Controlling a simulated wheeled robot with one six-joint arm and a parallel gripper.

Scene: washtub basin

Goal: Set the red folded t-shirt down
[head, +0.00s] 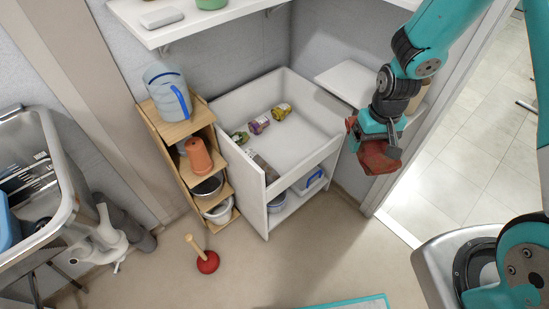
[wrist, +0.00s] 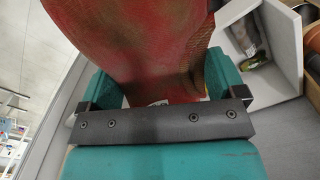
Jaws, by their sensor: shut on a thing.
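The red folded t-shirt (head: 378,158) hangs in my gripper (head: 372,135), at the right of the head view. It is in the air, to the right of the white open-topped cabinet (head: 327,120) and near the doorway. In the wrist view the red cloth (wrist: 135,45) fills the upper middle, between the two teal fingers of my gripper (wrist: 160,88). The gripper is shut on the cloth. The fingertips are partly hidden by it.
Inside the cabinet's basin lie several cans (head: 259,124). A plunger (head: 206,262) stands on the floor, a metal sink (head: 62,165) at far left. White shelves (head: 349,82) are on the back wall.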

